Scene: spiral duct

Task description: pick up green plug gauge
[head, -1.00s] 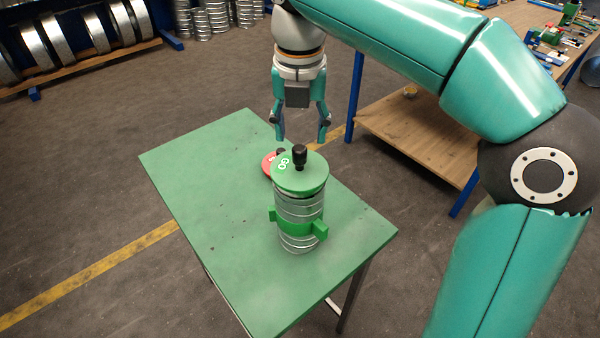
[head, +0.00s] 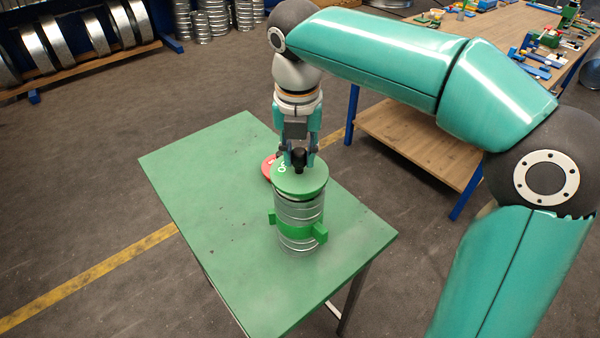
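The green plug gauge (head: 305,184) is a green disc with white lettering and a black knob on top. It sits on top of an upright metal duct (head: 299,215) with a green clamp ring (head: 296,230). My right gripper (head: 299,160) points down from above, with its fingers drawn in on both sides of the black knob. It looks shut on the knob, though the contact is small in the picture. The gripper partly hides the lettering. My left gripper is not in view.
A red disc (head: 268,168) lies behind the duct, partly hidden. The green table (head: 215,205) is otherwise clear. A wooden workbench (head: 500,32) with several tools stands at the back right. Racks of metal rings (head: 75,42) stand at the back left.

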